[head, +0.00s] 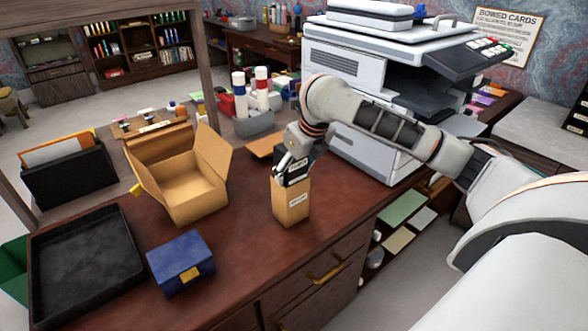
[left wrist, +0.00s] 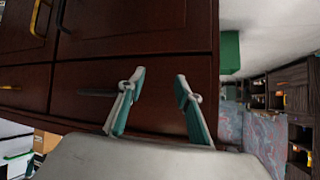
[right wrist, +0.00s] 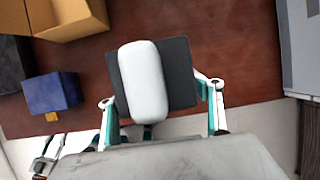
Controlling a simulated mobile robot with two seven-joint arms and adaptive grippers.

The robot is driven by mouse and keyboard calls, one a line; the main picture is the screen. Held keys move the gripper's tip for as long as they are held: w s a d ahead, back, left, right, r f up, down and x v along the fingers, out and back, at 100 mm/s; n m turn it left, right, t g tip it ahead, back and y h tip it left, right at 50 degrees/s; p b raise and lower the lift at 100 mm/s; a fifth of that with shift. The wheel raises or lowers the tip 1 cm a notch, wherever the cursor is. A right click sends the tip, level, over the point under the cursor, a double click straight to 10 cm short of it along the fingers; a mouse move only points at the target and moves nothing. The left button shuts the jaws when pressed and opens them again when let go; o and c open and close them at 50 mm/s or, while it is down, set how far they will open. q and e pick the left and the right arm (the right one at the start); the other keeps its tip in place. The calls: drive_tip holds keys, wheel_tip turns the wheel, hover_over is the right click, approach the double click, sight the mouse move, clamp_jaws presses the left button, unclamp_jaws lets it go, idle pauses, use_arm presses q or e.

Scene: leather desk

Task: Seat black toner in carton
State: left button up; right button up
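The narrow brown carton (head: 291,204) with a white label stands upright on the desk in the head view. The black toner (head: 296,169) is upright at the carton's top opening; its lower end is hidden by the carton's front, and I cannot tell how deep it sits. My right gripper (head: 287,163) comes down over it with a finger at each side, shut on it. In the right wrist view the toner (right wrist: 183,75) shows dark, with a white rounded part across it; the carton is hidden there. My left gripper (left wrist: 160,100) is open and empty, in front of the desk's drawers.
A large open cardboard box (head: 190,190) stands left of the carton. A blue box (head: 181,262) and a black tray (head: 85,265) lie at the front left. A printer (head: 375,80) stands behind, to the right. Bare desk lies around the carton's front.

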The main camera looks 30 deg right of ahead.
idle(0.4)
drive_tip(key=v, duration=1.2)
drive_tip(key=shift+s+a, duration=0.1)
drive_tip(key=shift+a, duration=0.05)
